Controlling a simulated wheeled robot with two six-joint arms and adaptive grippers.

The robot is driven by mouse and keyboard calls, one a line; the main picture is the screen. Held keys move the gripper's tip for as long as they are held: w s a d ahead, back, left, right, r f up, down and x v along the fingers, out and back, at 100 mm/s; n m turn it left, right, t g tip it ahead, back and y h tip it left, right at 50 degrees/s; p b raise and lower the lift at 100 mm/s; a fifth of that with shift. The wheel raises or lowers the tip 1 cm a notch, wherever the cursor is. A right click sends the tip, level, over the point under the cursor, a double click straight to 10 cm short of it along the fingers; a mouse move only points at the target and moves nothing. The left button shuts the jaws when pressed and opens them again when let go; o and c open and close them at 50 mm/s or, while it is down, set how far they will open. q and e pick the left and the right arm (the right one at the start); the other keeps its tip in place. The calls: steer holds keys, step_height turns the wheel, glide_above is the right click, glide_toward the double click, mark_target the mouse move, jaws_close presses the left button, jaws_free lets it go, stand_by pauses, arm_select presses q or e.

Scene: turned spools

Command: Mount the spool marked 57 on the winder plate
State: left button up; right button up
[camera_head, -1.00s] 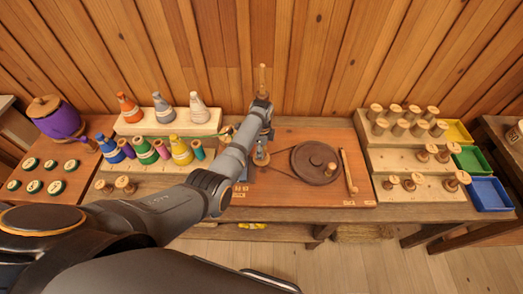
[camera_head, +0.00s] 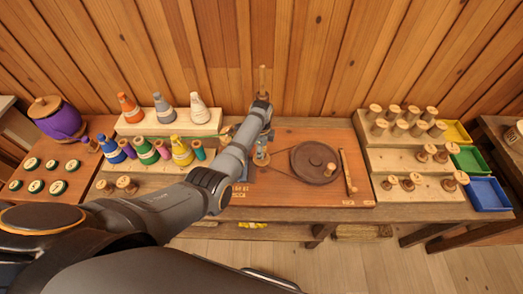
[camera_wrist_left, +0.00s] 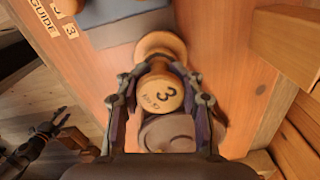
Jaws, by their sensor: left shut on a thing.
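My left gripper (camera_wrist_left: 160,105) is shut on a pale wooden spool (camera_wrist_left: 162,93). In the head view the spool (camera_head: 261,157) shows below my left wrist, and the arm hides most of the gripper. A dark claw, apparently my right gripper (camera_wrist_left: 62,125), hangs at the left of the wrist view.
A dark round wheel (camera_head: 315,163) with a knob and a wooden rod (camera_head: 348,171) are on the board (camera_head: 300,195). A stepped rack (camera_head: 400,160) of several spools stands right, beside yellow, green and blue trays (camera_head: 488,194). Coloured cones (camera_head: 181,150) stand left.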

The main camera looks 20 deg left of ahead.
arm_select(q)
steer(key=shift+f+b, duration=0.4)
steer(key=shift+f, duration=0.2)
steer(key=o, duration=0.7)
steer(key=shift+o, duration=0.3)
step_height(320, 180, up, 6)
steer(key=p, duration=0.6)
steer(key=shift+r, duration=0.15)
step_height(320, 180, up, 2)
steer(key=shift+r+p, duration=0.15)
steer(key=shift+p, duration=0.65)
steer(key=shift+r, duration=1.2)
